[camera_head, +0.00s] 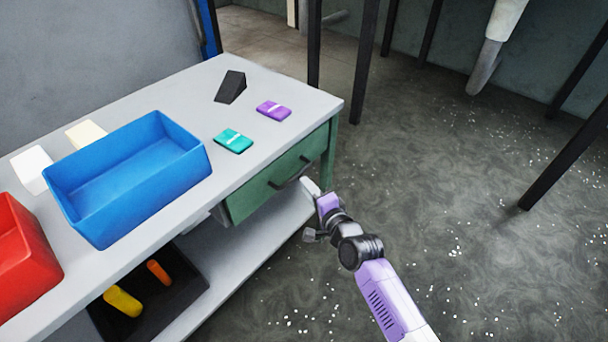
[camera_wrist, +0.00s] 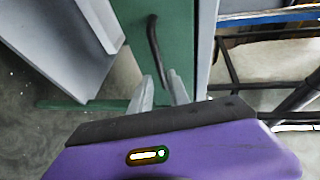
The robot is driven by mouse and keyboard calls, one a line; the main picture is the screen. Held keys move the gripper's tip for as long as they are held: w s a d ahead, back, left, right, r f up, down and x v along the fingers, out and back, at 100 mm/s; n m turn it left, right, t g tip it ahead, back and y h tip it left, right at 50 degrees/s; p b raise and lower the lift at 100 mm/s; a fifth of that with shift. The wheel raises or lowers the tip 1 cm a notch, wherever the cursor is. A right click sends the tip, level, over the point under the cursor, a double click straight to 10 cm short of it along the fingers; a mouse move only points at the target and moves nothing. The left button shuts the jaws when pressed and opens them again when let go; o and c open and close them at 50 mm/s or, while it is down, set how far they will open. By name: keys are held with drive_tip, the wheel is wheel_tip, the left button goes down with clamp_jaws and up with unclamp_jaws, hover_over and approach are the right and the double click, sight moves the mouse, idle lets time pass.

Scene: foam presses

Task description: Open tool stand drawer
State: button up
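The tool stand is a grey-topped bench (camera_head: 318,104) with a green drawer (camera_head: 262,190) under its right end. The drawer front looks flush with the frame, and a dark bar handle (camera_head: 290,170) sticks out from it. My gripper (camera_head: 309,186) is at the drawer front, close to the handle's right end. In the wrist view the handle (camera_wrist: 154,45) runs down toward my gripper (camera_wrist: 162,92). The two pale fingers stand apart, with the handle's lower end between or just beyond their tips. I cannot tell whether they touch it.
A blue bin (camera_head: 128,178), a red bin (camera_head: 22,245), a black wedge (camera_head: 230,87), a teal packet (camera_head: 233,141) and a purple packet (camera_head: 273,110) sit on top. A dark tray (camera_head: 182,290) is on the lower shelf. Floor right of the bench is open.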

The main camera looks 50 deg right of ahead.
sight(297, 173)
drive_tip(key=shift+b+x, duration=0.8)
drive_tip(key=shift+x, duration=3.05)
clamp_jaws()
